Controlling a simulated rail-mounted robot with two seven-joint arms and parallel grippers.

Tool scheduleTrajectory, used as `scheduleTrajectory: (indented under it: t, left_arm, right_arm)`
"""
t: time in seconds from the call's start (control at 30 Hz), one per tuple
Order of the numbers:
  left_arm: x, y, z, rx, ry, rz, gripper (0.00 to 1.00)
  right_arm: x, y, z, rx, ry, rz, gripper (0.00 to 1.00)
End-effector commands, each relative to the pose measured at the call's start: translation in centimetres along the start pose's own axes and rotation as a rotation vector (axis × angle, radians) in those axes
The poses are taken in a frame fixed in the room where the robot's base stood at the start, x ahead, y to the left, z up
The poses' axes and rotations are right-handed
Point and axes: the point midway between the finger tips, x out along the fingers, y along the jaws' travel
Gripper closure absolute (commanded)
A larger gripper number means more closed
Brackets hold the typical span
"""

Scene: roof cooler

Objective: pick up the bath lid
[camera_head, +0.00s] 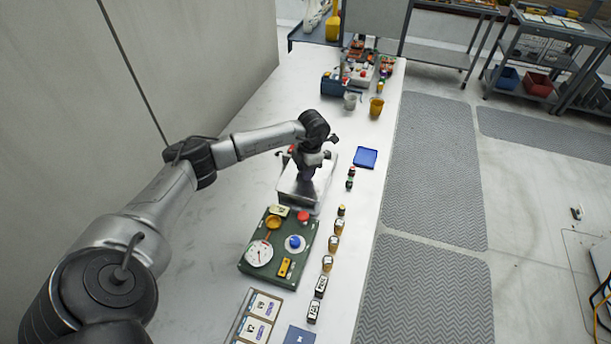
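A silver metal box (287,189), which looks like the bath, stands on the white bench beyond a green panel. Its pale top may be the lid, but my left gripper covers much of it and I cannot make out a separate lid edge. My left gripper (306,175) points down over the box, at or just above its top. Its fingers are small and dark here, so I cannot tell whether they are open, shut or touching the lid. My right gripper is not in view.
The green panel (248,270) with a dial and knobs lies in front of the box. A blue tray (365,158) and several small bottles (334,244) line the bench's right side. A yellow cup (376,107) stands farther back. A wall (200,60) rises on the left.

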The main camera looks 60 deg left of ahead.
Motion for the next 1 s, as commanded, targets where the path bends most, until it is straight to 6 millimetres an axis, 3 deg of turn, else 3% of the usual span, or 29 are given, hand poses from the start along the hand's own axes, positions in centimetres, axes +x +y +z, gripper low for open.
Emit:
scheduleTrajectory:
  t: [0.37, 0.77, 1.0]
  left_arm:
    - [0.0, 0.0, 0.0, 0.000, 0.000, 0.000, 1.00]
    - [-0.6, 0.0, 0.0, 0.000, -0.002, 0.001, 1.00]
    - [-3.5, 0.1, -0.5, 0.000, -0.004, 0.002, 1.00]
  right_arm:
    - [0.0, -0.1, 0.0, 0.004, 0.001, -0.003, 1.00]
    - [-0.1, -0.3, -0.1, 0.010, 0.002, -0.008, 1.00]
    - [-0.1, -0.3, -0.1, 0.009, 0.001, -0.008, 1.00]
